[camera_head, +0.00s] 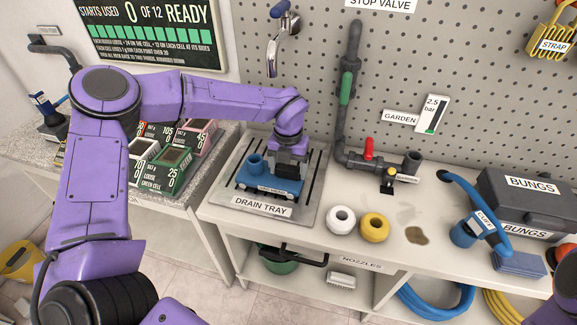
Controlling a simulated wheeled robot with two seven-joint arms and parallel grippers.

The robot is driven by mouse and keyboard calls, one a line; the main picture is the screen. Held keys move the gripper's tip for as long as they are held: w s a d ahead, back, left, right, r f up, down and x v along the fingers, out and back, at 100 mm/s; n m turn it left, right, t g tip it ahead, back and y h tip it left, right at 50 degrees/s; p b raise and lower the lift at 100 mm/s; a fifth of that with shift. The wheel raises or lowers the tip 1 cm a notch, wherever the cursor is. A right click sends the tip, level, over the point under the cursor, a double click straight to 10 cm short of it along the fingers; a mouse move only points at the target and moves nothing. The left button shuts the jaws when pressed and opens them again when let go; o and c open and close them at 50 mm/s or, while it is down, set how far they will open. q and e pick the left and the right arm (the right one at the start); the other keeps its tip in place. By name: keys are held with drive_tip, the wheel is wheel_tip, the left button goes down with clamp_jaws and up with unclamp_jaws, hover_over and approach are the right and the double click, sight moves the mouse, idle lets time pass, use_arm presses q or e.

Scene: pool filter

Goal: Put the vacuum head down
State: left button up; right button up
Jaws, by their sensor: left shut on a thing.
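The vacuum head (262,184) is a blue, flat block with a round blue pipe stub on top and a small label on its front edge. It is over the slatted drain tray (312,185), just behind the DRAIN TRAY label. It looks level and very low; I cannot tell whether it touches the slats. My left gripper (285,172) comes down from above and is shut on the vacuum head's right part; its fingertips are mostly hidden. Only a bit of my right arm shows at the lower right edge, and its gripper is out of view.
A white ring (341,219) and a yellow ring (374,227) stand right of the tray. A grey pipe with a red-handled valve (369,150) rises behind. Coloured boxes (165,170) are at left. A blue cuff tool (478,226) and a BUNGS case (530,200) are at right.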

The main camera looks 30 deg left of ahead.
use_arm(q)
drive_tip(key=shift+f, duration=0.1)
drive_tip(key=o, duration=1.2)
drive_tip(key=shift+c, duration=0.2)
wheel_tip(320, 180, up, 12)
drive_tip(key=shift+b, duration=0.35)
